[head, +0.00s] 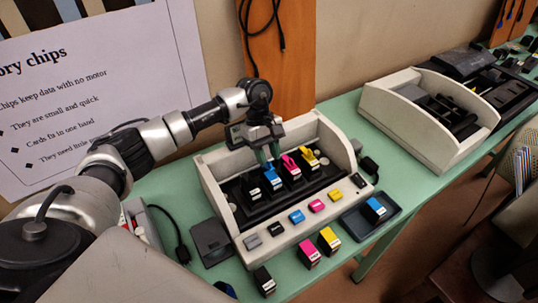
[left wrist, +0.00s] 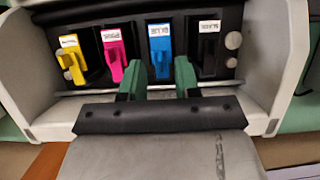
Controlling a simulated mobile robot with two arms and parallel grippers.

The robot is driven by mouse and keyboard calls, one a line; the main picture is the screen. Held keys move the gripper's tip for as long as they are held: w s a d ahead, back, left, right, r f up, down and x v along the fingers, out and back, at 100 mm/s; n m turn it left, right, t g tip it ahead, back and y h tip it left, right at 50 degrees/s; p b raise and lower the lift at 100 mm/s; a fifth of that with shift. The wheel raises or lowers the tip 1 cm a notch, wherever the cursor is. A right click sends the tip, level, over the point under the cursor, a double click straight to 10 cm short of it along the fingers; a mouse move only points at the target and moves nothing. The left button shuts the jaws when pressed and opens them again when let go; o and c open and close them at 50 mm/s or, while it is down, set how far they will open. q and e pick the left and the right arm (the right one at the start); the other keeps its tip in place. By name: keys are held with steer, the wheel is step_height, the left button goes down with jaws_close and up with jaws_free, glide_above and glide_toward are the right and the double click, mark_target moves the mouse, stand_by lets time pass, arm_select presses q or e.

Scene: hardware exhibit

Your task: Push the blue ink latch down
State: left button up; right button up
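The blue ink latch (head: 271,181) is in the open printer (head: 217,180), between the black latch (head: 253,188) and the pink latch (head: 291,168). In the left wrist view the blue latch (left wrist: 161,50) stands upright under a white label. My left gripper (head: 268,157) is over the row of latches, close to the blue one. Its two green fingers (left wrist: 160,80) are apart, with nothing gripped. The blue latch appears between and beyond the fingertips; I cannot tell whether they touch it. My right gripper is not in view.
The yellow latch (head: 311,157) is at the row's right end. Coloured buttons line the printer's front. Black, pink (head: 309,254) and yellow (head: 329,240) cartridges stand on the green table before it. A blue cartridge (head: 375,210) sits in a dark tray (head: 353,224). Another open printer (head: 440,110) stands right.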

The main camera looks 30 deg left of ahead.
mark_target(273, 168)
arm_select(q)
steer(key=shift+x, duration=0.85)
jaws_close()
steer(key=y+b, duration=0.1)
steer(key=f+t+y+b, duration=0.1)
steer(key=b, duration=0.1)
steer(key=d+t+y+b, duration=0.1)
steer(key=shift+s+d+f+b, duration=0.1)
steer(key=shift+s+f+b, duration=0.2)
steer(key=shift+s+b, duration=0.1)
steer(key=shift+s+d+t+y+b, duration=0.1)
steer(key=shift+d+t+y+b, duration=0.1)
steer(key=shift+t+y+b, duration=0.5)
steer(key=shift+y, duration=0.3)
jaws_free()
